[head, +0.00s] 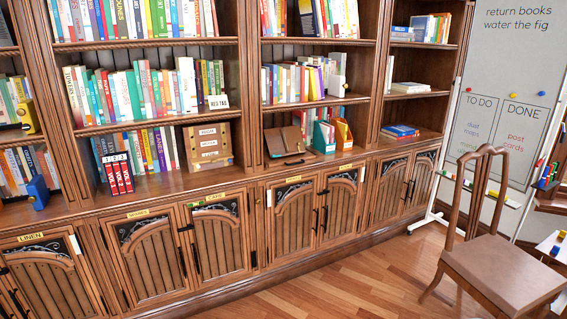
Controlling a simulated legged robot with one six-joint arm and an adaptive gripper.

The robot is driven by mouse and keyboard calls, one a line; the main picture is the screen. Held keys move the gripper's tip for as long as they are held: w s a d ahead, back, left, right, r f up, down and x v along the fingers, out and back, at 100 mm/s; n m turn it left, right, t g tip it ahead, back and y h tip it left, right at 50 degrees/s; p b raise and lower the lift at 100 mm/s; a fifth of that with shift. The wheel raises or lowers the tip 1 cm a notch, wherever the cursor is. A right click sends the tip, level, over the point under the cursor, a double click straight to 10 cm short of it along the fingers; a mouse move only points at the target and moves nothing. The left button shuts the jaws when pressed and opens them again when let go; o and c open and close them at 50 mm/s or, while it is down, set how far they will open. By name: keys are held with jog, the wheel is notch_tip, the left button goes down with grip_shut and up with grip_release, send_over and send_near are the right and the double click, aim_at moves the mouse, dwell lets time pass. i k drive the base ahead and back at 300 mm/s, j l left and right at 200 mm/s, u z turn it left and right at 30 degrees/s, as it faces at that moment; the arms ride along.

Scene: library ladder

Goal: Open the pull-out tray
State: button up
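I cannot pick out the pull-out tray for certain. A dark handle (294,163) shows at the front edge of the ledge in the middle bay. A brown slanted piece (284,141) stands just behind it, in the lowest open shelf. I see no drawn-out tray there. My gripper and arm are not in view.
A long wooden bookcase holds rows of books (158,92) above closed cabinet doors (295,217). A wooden box (208,145) and teal and orange file holders (324,136) flank the slanted piece. A chair (500,270) and whiteboard (515,70) stand right. Floor (340,290) before the middle cabinets is clear.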

aim_at(275, 144)
jog(key=i, duration=1.65)
jog(key=i+z, duration=0.2)
jog(key=i, duration=0.25)
jog(key=i+j+z, duration=0.2)
jog(key=i, duration=0.25)
jog(key=i+j+z, duration=0.2)
jog(key=i, duration=0.25)
jog(key=i+j+z, duration=0.2)
jog(key=i, duration=0.25)
